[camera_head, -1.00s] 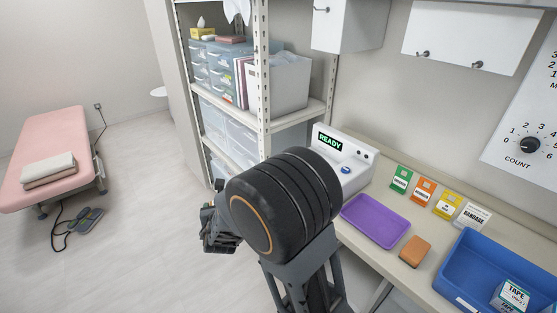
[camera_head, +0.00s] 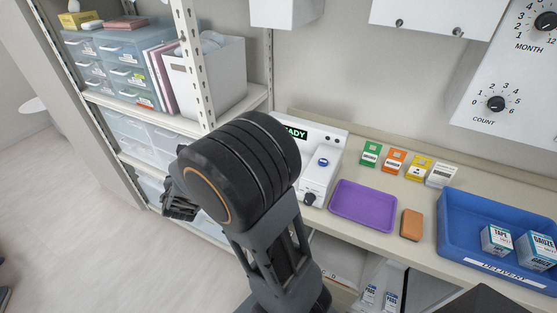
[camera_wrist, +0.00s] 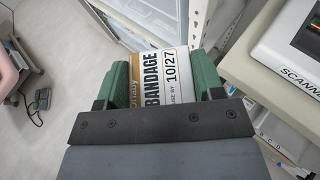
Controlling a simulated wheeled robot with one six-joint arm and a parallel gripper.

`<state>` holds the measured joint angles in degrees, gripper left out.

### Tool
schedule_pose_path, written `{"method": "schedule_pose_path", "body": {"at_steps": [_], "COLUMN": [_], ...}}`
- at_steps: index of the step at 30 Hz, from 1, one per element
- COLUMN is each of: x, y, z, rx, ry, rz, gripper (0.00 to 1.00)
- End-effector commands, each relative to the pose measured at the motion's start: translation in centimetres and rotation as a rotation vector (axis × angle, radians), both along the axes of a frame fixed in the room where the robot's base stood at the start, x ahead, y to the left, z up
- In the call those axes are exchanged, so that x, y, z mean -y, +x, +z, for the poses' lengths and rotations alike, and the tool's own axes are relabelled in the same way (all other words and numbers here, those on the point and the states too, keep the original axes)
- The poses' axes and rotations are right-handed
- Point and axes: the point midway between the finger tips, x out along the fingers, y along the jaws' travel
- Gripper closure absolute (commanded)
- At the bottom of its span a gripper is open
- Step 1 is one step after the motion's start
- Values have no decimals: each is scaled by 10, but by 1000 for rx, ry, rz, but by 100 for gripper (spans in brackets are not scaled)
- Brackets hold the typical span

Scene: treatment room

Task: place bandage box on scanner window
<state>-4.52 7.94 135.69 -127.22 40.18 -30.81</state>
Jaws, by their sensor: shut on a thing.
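The bandage box (camera_wrist: 165,88), white with a tan strip and marked BANDAGE and 10/27, is between the green fingers of my gripper (camera_wrist: 160,72) in the wrist view. The gripper is shut on it, above the floor. In the head view my gripper (camera_head: 180,199) is left of the scanner (camera_head: 333,142), and the box is not visible there. The scanner is white, with a lit display partly covered by my arm and a blue button. Its near corner also shows at right in the wrist view, with part of a dark window (camera_wrist: 312,38), apart from the box.
On the counter right of the scanner are a purple tray (camera_head: 363,207), an orange-brown block (camera_head: 411,224), several small cartons (camera_head: 394,161) at the back and a blue DELIVERY tray (camera_head: 449,231) holding boxes. A shelving unit (camera_head: 185,100) stands behind my gripper.

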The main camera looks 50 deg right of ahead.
Motion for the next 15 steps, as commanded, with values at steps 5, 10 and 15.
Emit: {"method": "schedule_pose_path", "body": {"at_steps": [5,10,15], "x": [89,167,218], "y": [-18,-66,-128], "z": [49,86,110], "rx": [9,5,1], "ry": [2,-2,-3], "rz": [-353,-736,-1091], "gripper": [64,64,64]}}
